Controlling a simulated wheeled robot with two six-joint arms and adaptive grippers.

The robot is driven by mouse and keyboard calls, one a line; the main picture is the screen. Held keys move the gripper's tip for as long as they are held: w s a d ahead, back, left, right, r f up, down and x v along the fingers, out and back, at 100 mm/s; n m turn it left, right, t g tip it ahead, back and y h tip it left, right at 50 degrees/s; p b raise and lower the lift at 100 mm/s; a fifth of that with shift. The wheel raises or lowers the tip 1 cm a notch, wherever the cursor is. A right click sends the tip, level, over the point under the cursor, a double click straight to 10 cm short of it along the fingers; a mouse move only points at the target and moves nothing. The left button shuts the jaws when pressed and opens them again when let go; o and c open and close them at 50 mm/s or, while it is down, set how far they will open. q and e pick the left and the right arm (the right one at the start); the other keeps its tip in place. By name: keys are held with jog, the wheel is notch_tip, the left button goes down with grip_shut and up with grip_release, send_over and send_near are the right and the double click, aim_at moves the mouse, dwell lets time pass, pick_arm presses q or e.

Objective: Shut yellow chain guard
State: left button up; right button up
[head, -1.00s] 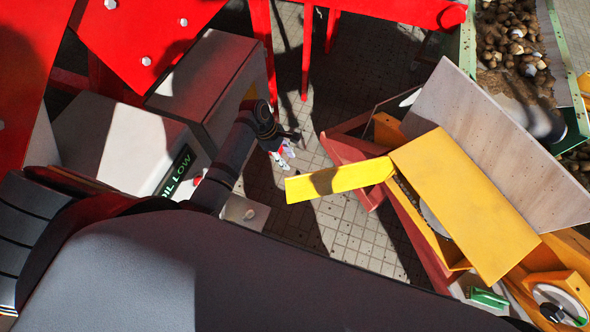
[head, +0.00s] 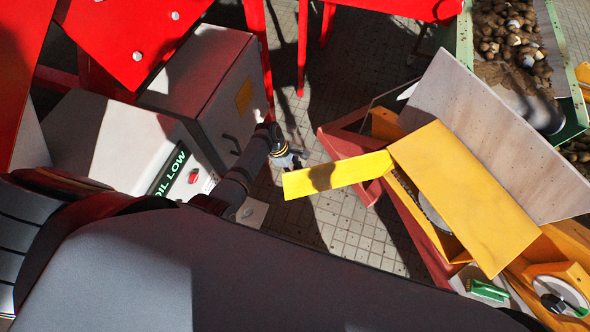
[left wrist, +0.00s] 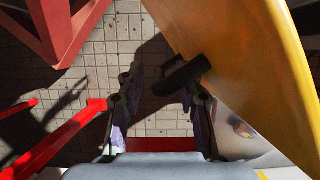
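The yellow chain guard (head: 465,200) stands at the right in the head view. Its narrow yellow flap (head: 338,175) sticks out to the left, swung away from the body. My left gripper (head: 291,160) is beside the flap's free left end, small and partly in shadow. In the left wrist view a large yellow panel (left wrist: 245,75) fills the right side, with a black handle-like bar (left wrist: 182,75) at its edge. My left gripper (left wrist: 160,112) is open there, its fingers apart, with the bar just ahead near the right finger. I see no grip on it. My right gripper is not in view.
A grey cabinet (head: 215,90) and a white box with an "OIL LOW" sign (head: 172,170) stand left of my arm. Red frame legs (head: 303,50) rise behind. A potato conveyor (head: 463,45) is at the top right. Tiled floor (head: 345,225) shows below the flap.

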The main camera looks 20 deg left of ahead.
pick_arm(q)
grip_shut()
dwell(0.3)
